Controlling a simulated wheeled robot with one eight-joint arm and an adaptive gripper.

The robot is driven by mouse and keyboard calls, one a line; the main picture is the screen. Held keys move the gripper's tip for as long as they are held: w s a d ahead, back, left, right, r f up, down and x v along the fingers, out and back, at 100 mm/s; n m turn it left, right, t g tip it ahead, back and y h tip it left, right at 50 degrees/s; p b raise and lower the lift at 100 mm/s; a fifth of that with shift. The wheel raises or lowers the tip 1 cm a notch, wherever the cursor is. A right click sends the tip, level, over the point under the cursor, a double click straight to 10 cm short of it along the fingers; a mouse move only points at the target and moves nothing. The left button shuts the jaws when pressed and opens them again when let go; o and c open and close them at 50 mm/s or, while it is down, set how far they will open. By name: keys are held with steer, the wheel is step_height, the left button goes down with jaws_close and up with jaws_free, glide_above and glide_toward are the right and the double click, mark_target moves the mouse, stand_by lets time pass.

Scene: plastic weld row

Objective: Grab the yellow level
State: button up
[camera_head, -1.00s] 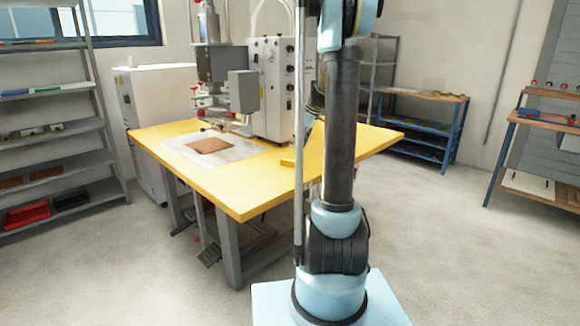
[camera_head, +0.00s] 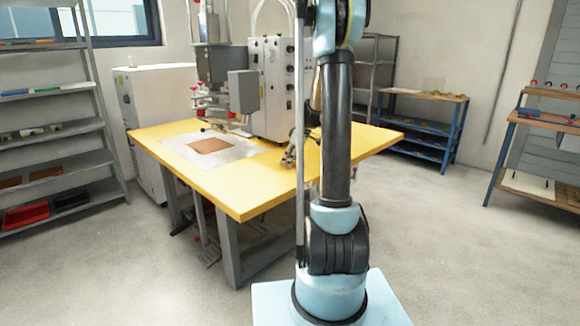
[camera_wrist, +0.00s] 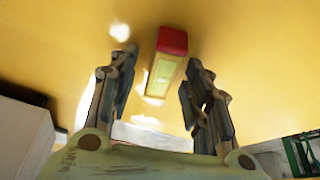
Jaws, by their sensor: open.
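The yellow level (camera_wrist: 162,75) with a red end cap (camera_wrist: 172,40) is in the upper middle of the wrist view, on the yellow tabletop (camera_wrist: 250,60). My gripper (camera_wrist: 161,62) is open and empty, with one finger on each side of the level in the picture. No contact with the level shows, and its lower end is partly lost in glare. In the head view my gripper (camera_head: 290,156) is low over the right part of the yellow table (camera_head: 240,198), half hidden behind my arm. I cannot make out the level there.
A welding machine (camera_head: 270,85) stands at the back of the table. A brown sheet (camera_head: 208,146) on a pale plate lies left of my gripper. Shelves (camera_head: 60,130) stand at the left, and blue-framed benches (camera_head: 425,130) at the right. The floor around the table is clear.

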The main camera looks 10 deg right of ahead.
jaws_close()
steer(key=shift+r, duration=0.2)
